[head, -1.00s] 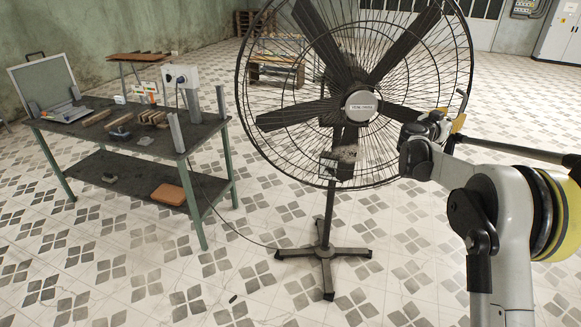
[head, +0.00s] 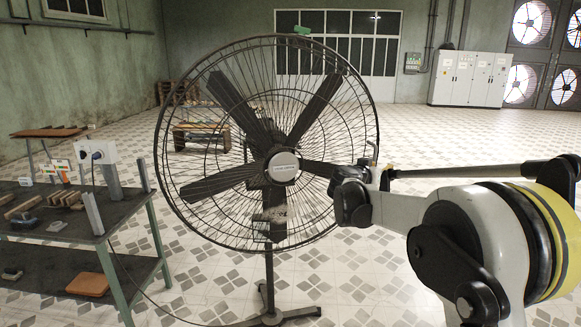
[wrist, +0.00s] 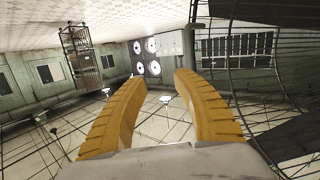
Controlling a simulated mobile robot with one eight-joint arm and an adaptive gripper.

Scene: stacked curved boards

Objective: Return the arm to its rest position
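My arm (head: 400,208) reaches in from the right in the head view, its end in front of the right side of a large black fan. In the wrist view my gripper (wrist: 158,80) shows two yellow ribbed fingers. They stand apart with a clear gap and nothing between them. The fan's wire cage fills the right side of the wrist view, close by. In the head view the gripper is mostly hidden behind the wrist.
The standing fan (head: 282,166) is the nearest obstacle; I cannot tell whether the arm touches its cage. A workbench (head: 120,215) with boards and tools stands at the left. White cabinets (head: 470,78) stand far back. Open tiled floor lies behind the fan.

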